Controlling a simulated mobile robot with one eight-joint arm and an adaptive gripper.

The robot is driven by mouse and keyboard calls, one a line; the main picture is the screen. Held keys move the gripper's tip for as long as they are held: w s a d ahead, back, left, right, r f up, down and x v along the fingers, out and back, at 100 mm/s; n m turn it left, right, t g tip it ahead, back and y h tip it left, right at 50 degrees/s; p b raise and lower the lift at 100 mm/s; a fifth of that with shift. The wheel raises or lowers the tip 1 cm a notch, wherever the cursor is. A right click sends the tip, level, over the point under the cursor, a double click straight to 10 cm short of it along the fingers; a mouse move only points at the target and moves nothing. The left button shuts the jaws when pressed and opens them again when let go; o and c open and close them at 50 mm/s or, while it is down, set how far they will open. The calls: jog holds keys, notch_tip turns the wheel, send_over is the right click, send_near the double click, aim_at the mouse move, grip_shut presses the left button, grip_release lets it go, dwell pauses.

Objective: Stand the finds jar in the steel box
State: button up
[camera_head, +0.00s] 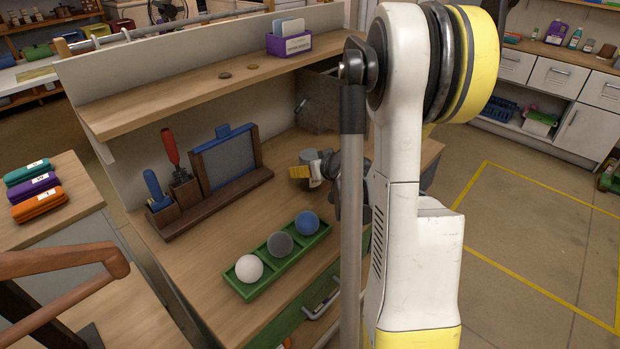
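A dull grey metal box (320,112), which looks like the steel box, stands at the back of the workbench under the shelf's right end. My arm hides its right side, and its inside is not clear. A small grey rounded thing with a yellow part and a white tag (300,172), possibly the finds jar, is in front of the box. It looks tilted or lying, but is too small to be sure. My gripper (335,172) is right beside it, partly hidden by my arm. I cannot tell whether the fingers are closed on it.
A green tray (244,288) with white, grey and blue balls lies at the bench front. A wooden rack (215,205) with tools and a blue-framed panel stands left. The shelf (190,88) overhangs the back, bearing a purple card holder (289,44). Bare benchtop lies between rack and tray.

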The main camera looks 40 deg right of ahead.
jog(key=shift+w+d+f, duration=0.1)
jog(key=shift+w+f, duration=0.1)
jog(key=shift+w, duration=0.1)
jog(key=shift+s+r, duration=0.1)
jog(key=shift+c, duration=0.2)
jog(key=c, duration=1.4)
jog(key=shift+r, duration=0.1)
